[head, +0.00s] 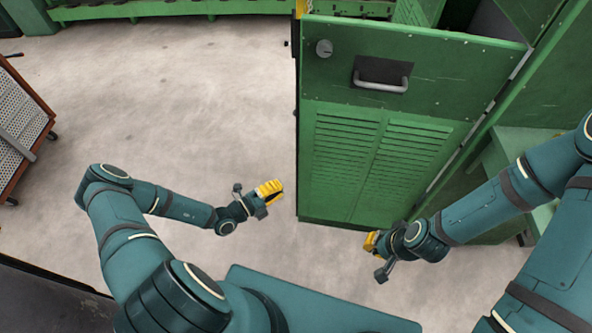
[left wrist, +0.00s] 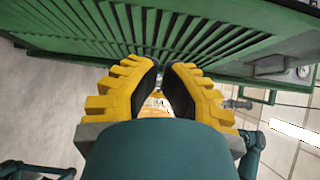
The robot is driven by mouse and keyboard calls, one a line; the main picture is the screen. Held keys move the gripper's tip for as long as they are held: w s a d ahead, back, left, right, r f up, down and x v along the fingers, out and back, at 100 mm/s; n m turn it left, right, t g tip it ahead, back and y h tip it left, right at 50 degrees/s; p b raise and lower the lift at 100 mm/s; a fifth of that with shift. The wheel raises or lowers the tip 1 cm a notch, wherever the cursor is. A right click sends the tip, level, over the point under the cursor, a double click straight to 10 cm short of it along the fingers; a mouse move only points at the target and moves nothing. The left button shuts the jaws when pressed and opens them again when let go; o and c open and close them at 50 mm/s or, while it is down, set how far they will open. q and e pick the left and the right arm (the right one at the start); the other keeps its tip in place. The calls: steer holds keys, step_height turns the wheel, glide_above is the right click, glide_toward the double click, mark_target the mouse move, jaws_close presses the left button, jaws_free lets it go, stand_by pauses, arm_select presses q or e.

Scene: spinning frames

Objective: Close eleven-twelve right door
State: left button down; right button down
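The green louvred door (head: 375,130) stands swung open in the middle right of the head view. It has a metal handle (head: 381,82) on a dark plate and a round lock near its top left corner. Its hinge side is on the right, along the green cabinet. My left gripper (head: 272,188) is left of the door's free edge, apart from it. In the left wrist view its yellow fingers (left wrist: 160,70) have their tips nearly together with nothing held, and the louvres (left wrist: 190,30) fill the top. My right gripper (head: 371,242) is below the door's bottom edge; its fingers are too small to judge.
A green machine frame (head: 180,10) runs along the back. A cart with a perforated panel (head: 20,130) stands at the left. Bare concrete floor (head: 150,90) lies open left of the door. A light green ledge (head: 520,150) is right of the door.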

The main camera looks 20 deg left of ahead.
mark_target(312, 159)
arm_select(q)
steer(key=x, duration=0.4)
steer(key=a+b+x, duration=0.1)
steer(key=x, duration=0.3)
steer(key=w+x, duration=0.1)
steer(key=x, duration=0.2)
steer(key=shift+w+f, duration=0.1)
steer(key=shift+w, duration=0.3)
steer(key=shift+w+a, duration=0.1)
steer(key=shift+w, duration=0.45)
steer(key=shift+w+a+b, duration=0.1)
steer(key=shift+b, duration=0.2)
